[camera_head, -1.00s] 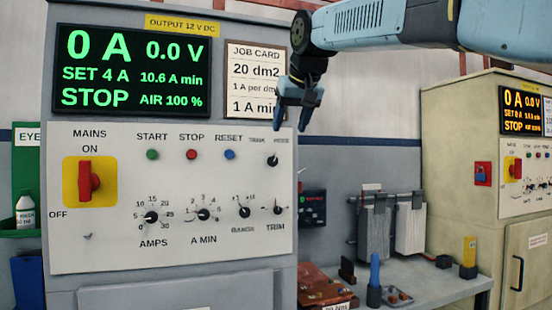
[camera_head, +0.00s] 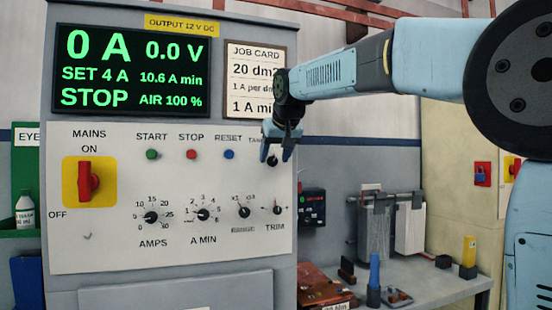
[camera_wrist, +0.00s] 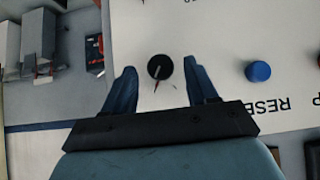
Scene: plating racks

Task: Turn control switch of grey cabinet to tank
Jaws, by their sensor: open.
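The control switch is a small black round knob (camera_head: 272,160) at the upper right of the grey cabinet's (camera_head: 170,270) white panel. In the wrist view, which shows the panel upside down, the knob (camera_wrist: 160,67) sits between the fingertips, with a gap on each side. A thin pointer mark runs from it toward lower left there, so toward upper right on the panel. My gripper (camera_head: 278,152) is open in front of the knob and partly covers it and its labels; only part of the left label, "TANK", shows.
A blue RESET button (camera_head: 229,154), red STOP button (camera_head: 191,154) and green START button (camera_head: 152,154) lie left of the knob. A TRIM knob (camera_head: 277,209) is below. A red mains switch (camera_head: 88,181) is far left.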

